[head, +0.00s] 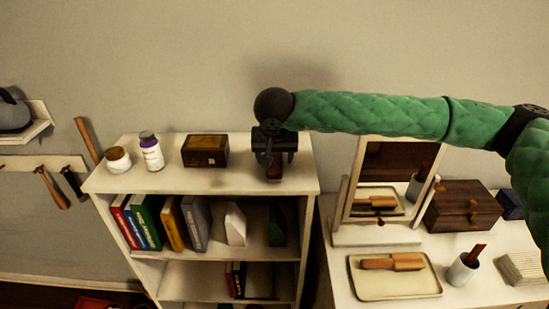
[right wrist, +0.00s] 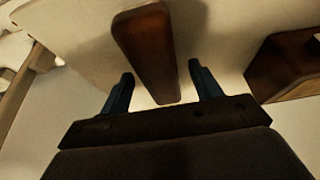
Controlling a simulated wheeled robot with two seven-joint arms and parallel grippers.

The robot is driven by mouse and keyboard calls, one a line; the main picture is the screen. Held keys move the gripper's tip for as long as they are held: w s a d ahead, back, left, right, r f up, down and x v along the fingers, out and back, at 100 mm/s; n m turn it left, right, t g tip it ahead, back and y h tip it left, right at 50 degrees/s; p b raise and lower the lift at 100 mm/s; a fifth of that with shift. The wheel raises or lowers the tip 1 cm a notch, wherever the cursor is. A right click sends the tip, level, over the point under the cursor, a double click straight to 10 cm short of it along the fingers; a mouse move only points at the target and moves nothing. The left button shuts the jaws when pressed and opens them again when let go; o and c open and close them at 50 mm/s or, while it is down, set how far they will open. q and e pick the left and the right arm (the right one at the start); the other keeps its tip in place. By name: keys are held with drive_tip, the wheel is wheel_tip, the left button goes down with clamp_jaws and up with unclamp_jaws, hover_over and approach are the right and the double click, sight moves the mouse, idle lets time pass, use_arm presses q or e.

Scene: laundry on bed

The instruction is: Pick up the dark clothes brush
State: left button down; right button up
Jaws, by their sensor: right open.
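The dark clothes brush (right wrist: 146,45) shows in the right wrist view as a reddish-brown tapered wooden piece on the pale shelf top. Its near end lies between the two open fingers of my right gripper (right wrist: 160,78), with a gap on each side. In the head view my right gripper (head: 268,162) points down over the right part of the bookcase top. It hides most of the brush there; a small brown part (head: 274,174) shows below it. My left gripper is not in view.
On the bookcase top (head: 225,178) stand a brown wooden box (head: 205,150), a white bottle (head: 151,151) and a jar (head: 117,159). On the right dresser are a mirror (head: 337,232), a tray (head: 370,292) with a lighter brush (head: 393,262), and a cup (head: 461,272).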

drive_tip(key=shift+f, duration=0.1)
drive_tip(key=c, duration=1.2)
